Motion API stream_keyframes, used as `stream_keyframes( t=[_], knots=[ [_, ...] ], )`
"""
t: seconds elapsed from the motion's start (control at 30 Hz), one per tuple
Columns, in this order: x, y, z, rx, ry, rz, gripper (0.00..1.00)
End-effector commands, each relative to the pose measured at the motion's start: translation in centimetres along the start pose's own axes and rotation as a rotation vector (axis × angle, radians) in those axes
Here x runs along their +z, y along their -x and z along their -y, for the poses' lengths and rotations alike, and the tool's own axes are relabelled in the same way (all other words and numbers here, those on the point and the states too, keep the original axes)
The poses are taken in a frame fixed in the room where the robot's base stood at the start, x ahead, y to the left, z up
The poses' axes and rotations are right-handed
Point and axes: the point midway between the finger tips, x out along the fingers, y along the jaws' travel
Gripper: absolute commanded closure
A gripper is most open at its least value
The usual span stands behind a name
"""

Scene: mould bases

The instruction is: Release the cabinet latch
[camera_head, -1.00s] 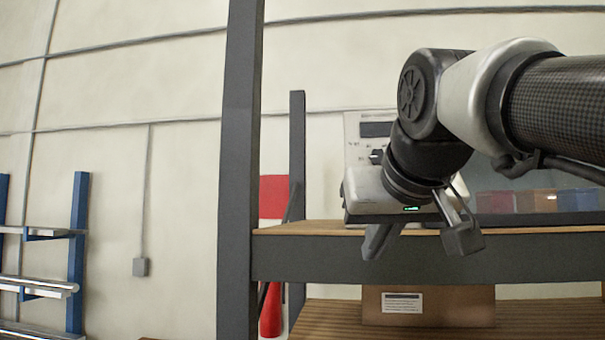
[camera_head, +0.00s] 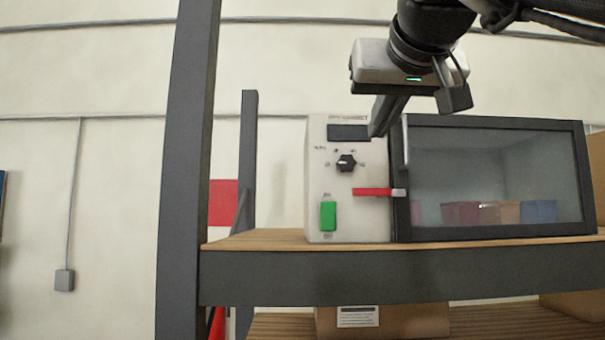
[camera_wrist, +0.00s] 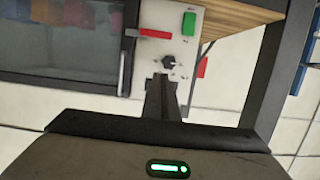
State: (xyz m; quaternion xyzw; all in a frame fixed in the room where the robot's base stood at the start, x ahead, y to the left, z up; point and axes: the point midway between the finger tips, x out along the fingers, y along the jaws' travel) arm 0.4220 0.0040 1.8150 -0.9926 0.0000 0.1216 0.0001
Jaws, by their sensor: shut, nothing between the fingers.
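The cabinet (camera_head: 346,222) stands on a shelf, with a light control panel at its left and a dark-framed glass door (camera_head: 490,180) at its right. A red latch (camera_head: 372,191) lies level across the seam between panel and door; it also shows in the wrist view (camera_wrist: 155,33). A black knob (camera_head: 346,163) and a green switch (camera_head: 328,215) are on the panel. My gripper (camera_head: 378,130) is shut and empty, its fingers pointing down in front of the panel's upper right, above the latch and apart from it. In the wrist view the fingertips (camera_wrist: 163,80) appear close to the knob.
The wooden shelf (camera_head: 260,240) has a dark front beam and a dark upright post (camera_head: 188,170) at the left. Several coloured bins (camera_head: 500,212) show behind the glass. A cardboard box (camera_head: 415,320) sits on the lower shelf. Open wall lies left of the post.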

Motion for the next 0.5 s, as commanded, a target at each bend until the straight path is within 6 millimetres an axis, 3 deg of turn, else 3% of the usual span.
stream_keyframes(
  t=[0.17,0.5],
  knots=[
    [0.1,-1.7,0.0,0.000,0.000,0.005,1.00],
    [0.0,-8.7,0.1,0.000,0.002,0.006,1.00]
  ],
)
